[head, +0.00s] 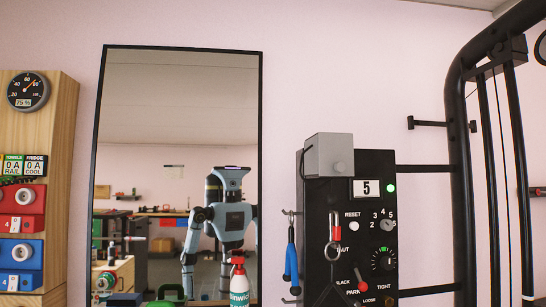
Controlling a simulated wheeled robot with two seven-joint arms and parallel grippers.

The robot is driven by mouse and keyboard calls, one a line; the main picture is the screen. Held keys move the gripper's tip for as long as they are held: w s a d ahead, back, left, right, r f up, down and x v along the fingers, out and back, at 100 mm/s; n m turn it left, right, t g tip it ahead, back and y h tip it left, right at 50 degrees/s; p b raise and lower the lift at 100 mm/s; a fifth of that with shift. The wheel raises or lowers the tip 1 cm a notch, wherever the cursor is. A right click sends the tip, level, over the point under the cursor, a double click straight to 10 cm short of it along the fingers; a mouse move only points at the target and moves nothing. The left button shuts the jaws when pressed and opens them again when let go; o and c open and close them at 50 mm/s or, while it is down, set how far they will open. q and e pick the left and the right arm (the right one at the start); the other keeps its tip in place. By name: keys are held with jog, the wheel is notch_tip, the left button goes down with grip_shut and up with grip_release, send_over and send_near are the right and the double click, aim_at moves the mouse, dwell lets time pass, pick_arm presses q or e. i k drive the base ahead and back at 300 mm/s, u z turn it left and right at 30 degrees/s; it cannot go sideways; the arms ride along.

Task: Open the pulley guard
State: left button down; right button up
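A light grey box-shaped cover (328,155) with a round knob on its front sits at the top left of a black control panel (350,205). It looks closed and may be the pulley guard; no label shows that. What is behind it is hidden. Neither of my grippers is directly in view. My blue-grey body shows only as a reflection in the mirror, and the state of the grippers cannot be made out there.
The panel has a display reading 5, a lit green lamp, dials and a red-tipped lever. Blue-handled pliers (290,262) hang at its left. A black frame machine (462,150) stands right. A tall mirror (180,100), a spray bottle (239,285) and a wooden gauge board (62,110) are left.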

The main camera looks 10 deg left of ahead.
aim_at(336, 151)
jog(key=k, duration=1.15)
jog(key=u, duration=0.9)
jog(key=i, duration=1.3)
jog(key=z, duration=0.3)
